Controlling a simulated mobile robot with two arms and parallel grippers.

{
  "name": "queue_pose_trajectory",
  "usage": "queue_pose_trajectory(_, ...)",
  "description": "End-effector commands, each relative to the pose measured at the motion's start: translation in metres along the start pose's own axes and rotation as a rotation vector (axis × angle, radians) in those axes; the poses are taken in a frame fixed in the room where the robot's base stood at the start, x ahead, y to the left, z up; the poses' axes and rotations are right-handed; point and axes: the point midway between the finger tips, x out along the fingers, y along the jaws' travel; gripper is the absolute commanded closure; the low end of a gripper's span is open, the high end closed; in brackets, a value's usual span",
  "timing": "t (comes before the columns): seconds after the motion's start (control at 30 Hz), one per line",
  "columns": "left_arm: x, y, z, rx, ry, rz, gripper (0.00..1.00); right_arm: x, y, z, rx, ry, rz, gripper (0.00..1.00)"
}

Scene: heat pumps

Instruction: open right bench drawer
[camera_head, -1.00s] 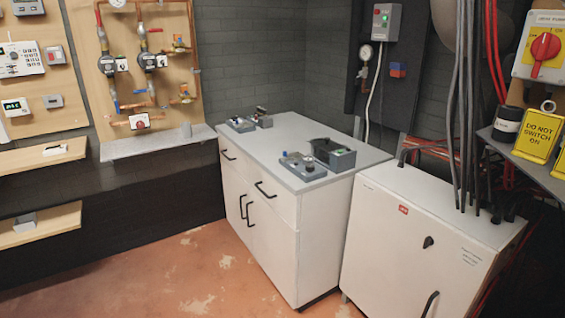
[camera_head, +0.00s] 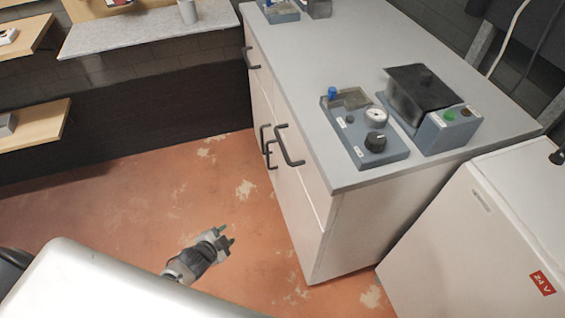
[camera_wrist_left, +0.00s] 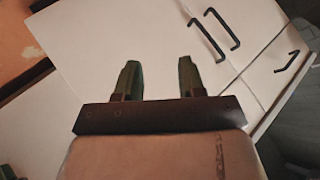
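The white bench (camera_head: 350,220) has a grey top and stands right of centre in the head view. Its right drawer (camera_head: 305,175) looks shut and has a black bar handle (camera_head: 289,146). My left gripper (camera_head: 229,240) is low over the floor, left of the bench front and apart from the handle. In the left wrist view its two fingers (camera_wrist_left: 158,80) are spread and empty, facing the white bench front. Two parallel door handles (camera_wrist_left: 214,35) show beyond them. A drawer handle (camera_wrist_left: 288,61) shows at the right; I cannot tell which drawer. My right gripper is not in view.
The left drawer handle (camera_head: 251,58) is farther back. A gauge unit (camera_head: 366,135) and a grey box with a black cover (camera_head: 430,105) stand on the top. A white cabinet (camera_head: 490,230) is to the right. The floor left of the bench is clear.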

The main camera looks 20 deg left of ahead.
Motion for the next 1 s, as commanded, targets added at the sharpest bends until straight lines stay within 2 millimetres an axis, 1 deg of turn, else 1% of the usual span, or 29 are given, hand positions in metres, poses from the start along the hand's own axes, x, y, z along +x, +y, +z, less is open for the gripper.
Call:
queue_pose_trajectory(0.03, 0.022, -0.026, -0.024, 0.125, 0.131, -0.076, 0.60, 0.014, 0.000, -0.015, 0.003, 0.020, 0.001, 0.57)
queue_pose_trajectory(0.07, 0.025, -0.043, -0.044, 0.194, 0.202, -0.119, 0.60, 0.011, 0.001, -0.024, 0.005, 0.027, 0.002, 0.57)
queue_pose_trajectory(0.1, 0.024, -0.063, -0.070, 0.283, 0.291, -0.175, 0.60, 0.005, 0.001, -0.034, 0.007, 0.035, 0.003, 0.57)
queue_pose_trajectory(0.13, 0.022, -0.076, -0.089, 0.346, 0.353, -0.216, 0.60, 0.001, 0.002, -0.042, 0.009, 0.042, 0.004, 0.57)
queue_pose_trajectory(0.17, 0.018, -0.086, -0.107, 0.407, 0.411, -0.256, 0.60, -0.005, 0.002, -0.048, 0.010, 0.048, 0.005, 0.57)
queue_pose_trajectory(0.2, 0.011, -0.097, -0.130, 0.482, 0.482, -0.305, 0.60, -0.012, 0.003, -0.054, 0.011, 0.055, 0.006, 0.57)
queue_pose_trajectory(0.3, -0.010, -0.114, -0.173, 0.627, 0.623, -0.409, 0.60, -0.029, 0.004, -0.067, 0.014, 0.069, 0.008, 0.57)
queue_pose_trajectory(0.33, -0.016, -0.117, -0.183, 0.660, 0.654, -0.435, 0.60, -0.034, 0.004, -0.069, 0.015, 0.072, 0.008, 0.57)
queue_pose_trajectory(0.4, -0.028, -0.121, -0.201, 0.719, 0.711, -0.480, 0.60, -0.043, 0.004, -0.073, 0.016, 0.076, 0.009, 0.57)
queue_pose_trajectory(0.43, -0.032, -0.123, -0.206, 0.737, 0.728, -0.494, 0.60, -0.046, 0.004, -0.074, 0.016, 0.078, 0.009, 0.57)
queue_pose_trajectory(0.5, -0.038, -0.125, -0.215, 0.764, 0.754, -0.516, 0.60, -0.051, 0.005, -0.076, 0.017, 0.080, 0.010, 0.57)
queue_pose_trajectory(0.57, -0.039, -0.126, -0.222, 0.774, 0.765, -0.525, 0.60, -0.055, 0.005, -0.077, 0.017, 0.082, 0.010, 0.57)
queue_pose_trajectory(0.67, -0.033, -0.130, -0.233, 0.775, 0.767, -0.529, 0.60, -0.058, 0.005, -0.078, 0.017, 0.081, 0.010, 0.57)
queue_pose_trajectory(1.0, 0.007, -0.139, -0.281, 0.772, 0.764, -0.527, 0.60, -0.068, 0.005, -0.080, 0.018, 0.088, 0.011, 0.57)
